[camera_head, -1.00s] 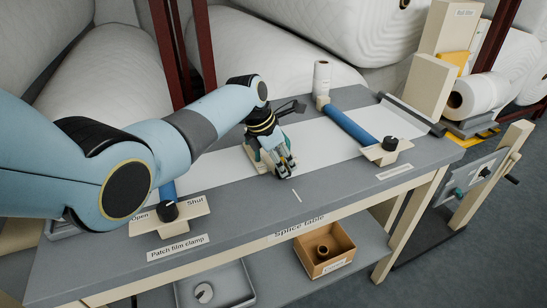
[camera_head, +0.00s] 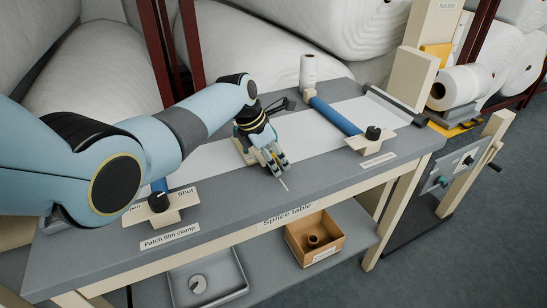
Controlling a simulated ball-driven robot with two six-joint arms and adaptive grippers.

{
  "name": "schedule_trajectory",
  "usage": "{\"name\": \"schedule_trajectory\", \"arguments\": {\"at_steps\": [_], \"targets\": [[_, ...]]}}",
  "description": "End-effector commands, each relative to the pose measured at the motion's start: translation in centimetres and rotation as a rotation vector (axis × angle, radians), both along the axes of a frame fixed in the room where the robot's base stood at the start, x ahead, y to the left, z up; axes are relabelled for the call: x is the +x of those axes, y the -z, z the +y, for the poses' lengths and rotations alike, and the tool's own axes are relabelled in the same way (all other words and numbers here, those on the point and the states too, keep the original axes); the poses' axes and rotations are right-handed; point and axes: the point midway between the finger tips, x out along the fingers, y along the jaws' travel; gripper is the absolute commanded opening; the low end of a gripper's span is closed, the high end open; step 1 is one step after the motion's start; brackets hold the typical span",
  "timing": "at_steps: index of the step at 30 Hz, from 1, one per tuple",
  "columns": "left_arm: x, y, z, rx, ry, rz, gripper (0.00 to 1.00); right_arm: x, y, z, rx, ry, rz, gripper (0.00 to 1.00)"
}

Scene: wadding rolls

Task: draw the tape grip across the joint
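The splice table (camera_head: 225,208) is grey, with a white film strip (camera_head: 310,130) lying across its top. My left gripper (camera_head: 279,169) is over the front part of the film, pointing down. A pale, greenish block (camera_head: 240,153), perhaps the tape grip, shows beside and partly behind the gripper. Whether the fingers hold it is unclear. A short white line (camera_head: 284,184) marks the table just in front of the fingertips; the rest of the joint is hidden by the gripper. My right gripper is out of view.
Blue clamp bars with black knobs stand at the right (camera_head: 336,116) and left (camera_head: 158,202) of the film. A white roll (camera_head: 307,70) stands at the back edge. A cardboard box (camera_head: 314,238) and grey tray (camera_head: 207,281) sit on the shelf below.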

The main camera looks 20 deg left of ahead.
Motion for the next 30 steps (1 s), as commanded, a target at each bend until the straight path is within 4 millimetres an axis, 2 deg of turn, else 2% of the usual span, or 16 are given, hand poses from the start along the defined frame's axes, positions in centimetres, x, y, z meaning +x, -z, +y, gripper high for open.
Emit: {"name": "schedule_trajectory", "arguments": {"at_steps": [3, 8, 11, 21, 25, 30], "targets": [[0.0, -0.1, 0.1, 0.001, 0.000, -0.001, 0.50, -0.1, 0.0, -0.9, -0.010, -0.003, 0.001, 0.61], [-0.3, -1.1, 0.5, 0.002, 0.000, -0.003, 0.50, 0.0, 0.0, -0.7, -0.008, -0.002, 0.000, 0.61], [-0.7, -2.5, 0.8, 0.002, -0.001, -0.004, 0.50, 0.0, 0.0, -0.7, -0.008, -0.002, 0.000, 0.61], [-2.8, -9.1, 2.6, 0.003, 0.000, -0.003, 0.50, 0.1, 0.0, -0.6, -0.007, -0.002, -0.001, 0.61], [-3.3, -10.5, 2.8, 0.000, 0.000, -0.001, 0.50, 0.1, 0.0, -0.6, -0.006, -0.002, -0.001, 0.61], [-3.5, -11.1, 3.0, 0.001, 0.001, 0.001, 0.50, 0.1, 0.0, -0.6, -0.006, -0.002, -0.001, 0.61]]}}
